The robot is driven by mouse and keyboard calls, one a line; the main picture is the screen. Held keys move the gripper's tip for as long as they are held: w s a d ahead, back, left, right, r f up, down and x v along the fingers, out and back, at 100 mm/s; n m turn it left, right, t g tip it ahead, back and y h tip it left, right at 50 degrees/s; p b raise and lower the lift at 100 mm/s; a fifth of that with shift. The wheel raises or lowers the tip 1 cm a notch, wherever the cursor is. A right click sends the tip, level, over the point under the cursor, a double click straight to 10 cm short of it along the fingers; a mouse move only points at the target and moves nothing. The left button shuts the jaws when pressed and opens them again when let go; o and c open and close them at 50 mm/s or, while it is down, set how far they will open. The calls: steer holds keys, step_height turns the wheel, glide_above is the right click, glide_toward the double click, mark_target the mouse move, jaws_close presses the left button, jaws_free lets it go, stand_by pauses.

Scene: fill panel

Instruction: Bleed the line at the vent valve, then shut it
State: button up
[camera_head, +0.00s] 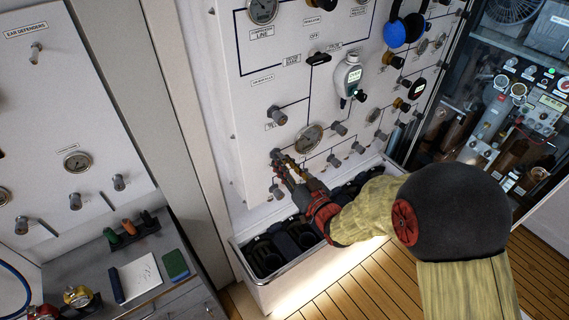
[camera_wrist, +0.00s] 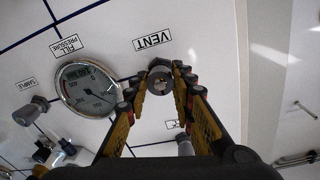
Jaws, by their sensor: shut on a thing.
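The vent valve knob (camera_wrist: 160,82) sits on the white panel below the VENT label (camera_wrist: 152,40) in the wrist view. My gripper (camera_wrist: 161,92) has its yellow and black fingers on either side of the knob and is shut on it. In the head view my gripper (camera_head: 283,165) reaches the lower left part of the panel (camera_head: 240,140), where the fingers partly hide the knob. The fill pressure gauge (camera_wrist: 89,88) is just left of the gripper in the wrist view, with its digits too small to read surely; it also shows in the head view (camera_head: 309,138).
Other grey knobs (camera_head: 278,117) stick out close around the gripper. A white trough with black bins (camera_head: 266,258) runs below the panel. A blue headset (camera_head: 404,28) and a handheld meter (camera_head: 347,76) hang higher up. A workbench (camera_head: 70,255) stands at left.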

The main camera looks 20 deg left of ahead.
jaws_close()
steer(key=shift+f+n+b, duration=0.1)
steer(key=shift+n+b, duration=0.2)
steer(key=shift+b, duration=0.35)
steer(key=n+b, duration=1.3)
steer(key=b, duration=0.2)
steer(key=n+y+b, duration=0.1)
steer(key=n+b, duration=1.2)
steer(key=b, duration=0.2)
steer(key=shift+n+g, duration=0.4)
steer(key=shift+n, duration=0.3)
